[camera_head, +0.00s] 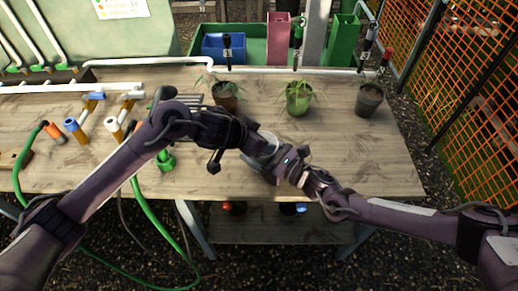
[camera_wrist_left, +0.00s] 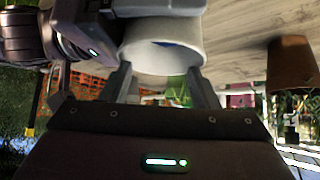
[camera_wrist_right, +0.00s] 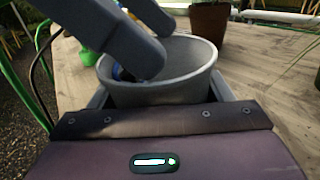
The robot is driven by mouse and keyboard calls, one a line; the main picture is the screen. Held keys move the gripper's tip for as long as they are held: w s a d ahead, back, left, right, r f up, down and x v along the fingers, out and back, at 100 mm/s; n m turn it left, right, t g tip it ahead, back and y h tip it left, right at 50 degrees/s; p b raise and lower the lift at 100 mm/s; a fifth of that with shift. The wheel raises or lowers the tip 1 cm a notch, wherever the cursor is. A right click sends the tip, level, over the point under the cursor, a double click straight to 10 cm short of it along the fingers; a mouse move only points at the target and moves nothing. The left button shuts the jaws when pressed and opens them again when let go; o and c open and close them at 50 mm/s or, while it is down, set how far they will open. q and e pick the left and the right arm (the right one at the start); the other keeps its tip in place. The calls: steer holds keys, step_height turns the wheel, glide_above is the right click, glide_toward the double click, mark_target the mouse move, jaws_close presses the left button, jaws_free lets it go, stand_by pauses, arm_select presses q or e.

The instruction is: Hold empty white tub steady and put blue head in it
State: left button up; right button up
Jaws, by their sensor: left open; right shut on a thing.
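The white tub (camera_head: 268,138) stands near the front of the table, partly hidden behind my grippers. In the right wrist view the tub (camera_wrist_right: 165,92) looks grey and upright, and my right gripper (camera_wrist_right: 160,100) is shut on it, one finger at each side. My left gripper (camera_wrist_right: 145,65) is open, with its fingertips over and inside the tub's mouth. The blue head (camera_wrist_right: 122,72) shows as a small blue patch inside the tub, beside those fingertips. In the left wrist view the blue head (camera_wrist_left: 162,43) is a patch within the tub (camera_wrist_left: 165,62).
Three potted plants (camera_head: 226,98) (camera_head: 299,98) (camera_head: 369,100) stand behind the tub. Pipe pieces with blue and orange ends (camera_head: 75,128) and a green fitting (camera_head: 166,160) lie to the left. A green hose (camera_head: 150,212) hangs over the front edge. The table's right front is clear.

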arm_select(q)
steer(key=shift+a, duration=0.1)
steer(key=v, duration=1.2)
arm_select(e)
steer(key=o, duration=1.1)
steer(key=shift+c, duration=0.2)
